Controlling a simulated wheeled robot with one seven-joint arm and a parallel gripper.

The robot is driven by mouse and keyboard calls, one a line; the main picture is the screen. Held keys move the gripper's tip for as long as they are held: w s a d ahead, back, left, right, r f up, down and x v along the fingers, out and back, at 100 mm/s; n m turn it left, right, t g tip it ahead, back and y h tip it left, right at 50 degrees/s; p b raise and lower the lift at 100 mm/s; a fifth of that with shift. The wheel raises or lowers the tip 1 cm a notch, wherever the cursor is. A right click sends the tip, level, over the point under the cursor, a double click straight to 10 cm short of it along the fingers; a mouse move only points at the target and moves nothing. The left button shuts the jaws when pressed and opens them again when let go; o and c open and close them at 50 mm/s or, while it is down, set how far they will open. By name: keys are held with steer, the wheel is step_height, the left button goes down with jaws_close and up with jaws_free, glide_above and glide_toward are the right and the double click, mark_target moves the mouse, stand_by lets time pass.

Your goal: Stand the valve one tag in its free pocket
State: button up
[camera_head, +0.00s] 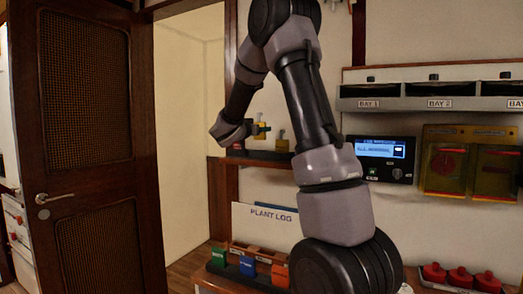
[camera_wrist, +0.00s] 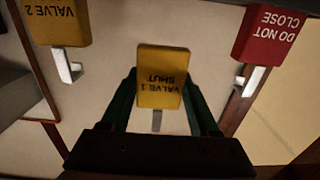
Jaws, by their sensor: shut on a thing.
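The valve one tag (camera_wrist: 162,78) is yellow and reads "VALVE 1 SHUT", upside down in the wrist view. My gripper (camera_wrist: 161,88) is shut on it, with a dark green finger on each side. In the head view my gripper (camera_head: 259,129) is at the height of the small shelf, left of a yellow tag (camera_head: 282,145). The wrist view shows a yellow "VALVE 2" tag (camera_wrist: 57,22) at upper left and a red "DO NOT CLOSE" tag (camera_wrist: 269,36) at upper right, apart from my gripper. I cannot make out the free pocket.
A lower rack holds green (camera_head: 218,257), blue (camera_head: 247,266) and orange (camera_head: 279,273) tags before the "PLANT LOG" board (camera_head: 262,218). A lit panel (camera_head: 385,148) and yellow holders (camera_head: 443,168) are on the right wall. A brown door (camera_head: 88,130) stands at left. My arm hides part of the middle.

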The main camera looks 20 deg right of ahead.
steer(key=shift+f, duration=3.1)
steer(key=shift+f, duration=0.1)
steer(key=o, duration=1.4)
steer(key=shift+c, duration=0.2)
